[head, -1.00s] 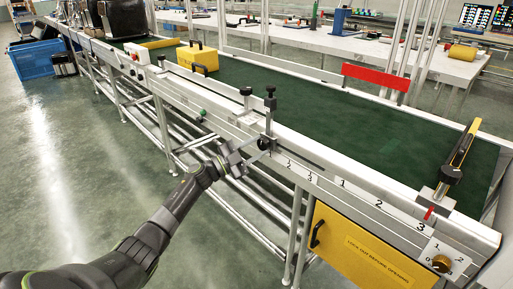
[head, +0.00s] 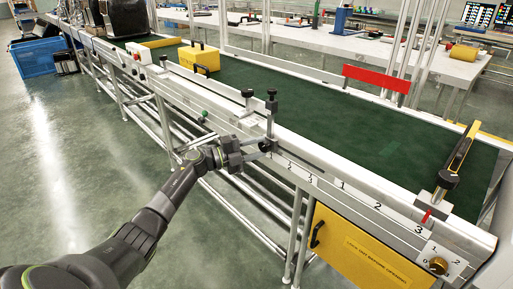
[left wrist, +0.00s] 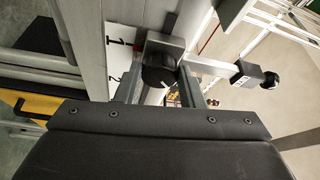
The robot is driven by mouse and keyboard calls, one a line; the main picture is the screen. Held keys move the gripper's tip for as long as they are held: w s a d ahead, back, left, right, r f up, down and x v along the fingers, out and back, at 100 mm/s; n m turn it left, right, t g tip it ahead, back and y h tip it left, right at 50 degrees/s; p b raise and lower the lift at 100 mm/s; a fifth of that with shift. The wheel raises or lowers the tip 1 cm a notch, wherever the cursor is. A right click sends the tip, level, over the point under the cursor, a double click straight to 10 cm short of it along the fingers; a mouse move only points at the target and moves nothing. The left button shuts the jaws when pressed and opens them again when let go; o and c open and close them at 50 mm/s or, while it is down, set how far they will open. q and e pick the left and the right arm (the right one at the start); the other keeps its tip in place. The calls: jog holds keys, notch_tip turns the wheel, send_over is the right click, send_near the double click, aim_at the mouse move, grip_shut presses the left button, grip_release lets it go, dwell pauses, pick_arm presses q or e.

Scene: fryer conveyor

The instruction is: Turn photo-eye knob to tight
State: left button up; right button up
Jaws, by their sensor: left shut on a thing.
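A black round knob (head: 267,145) sits on the grey upright bracket (head: 271,120) clamped to the conveyor's near side rail. In the left wrist view the black knob (left wrist: 158,70) lies between my two fingers, on a grey block. My left gripper (head: 259,147) reaches it from the front left and is shut on it; the fingers also show in the left wrist view (left wrist: 161,92). Fingers hide part of the knob in the head view, and I cannot read its setting. A separate brass knob (head: 438,265) sits on a numbered white plate at the right. My right gripper is not in view.
The green conveyor belt (head: 330,125) runs behind the rail. A number strip (head: 343,187) runs right of the bracket. A yellow panel (head: 360,250) hangs below it. A yellow-and-black arm (head: 455,160) stands at the right.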

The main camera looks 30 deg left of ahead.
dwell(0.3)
pick_arm(q)
jog(key=o, duration=0.8)
jog(key=shift+o, duration=1)
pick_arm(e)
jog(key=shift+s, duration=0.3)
pick_arm(q)
jog(key=v, duration=1.7)
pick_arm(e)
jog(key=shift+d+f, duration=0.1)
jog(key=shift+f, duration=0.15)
pick_arm(q)
jog(key=shift+s+a, duration=0.15)
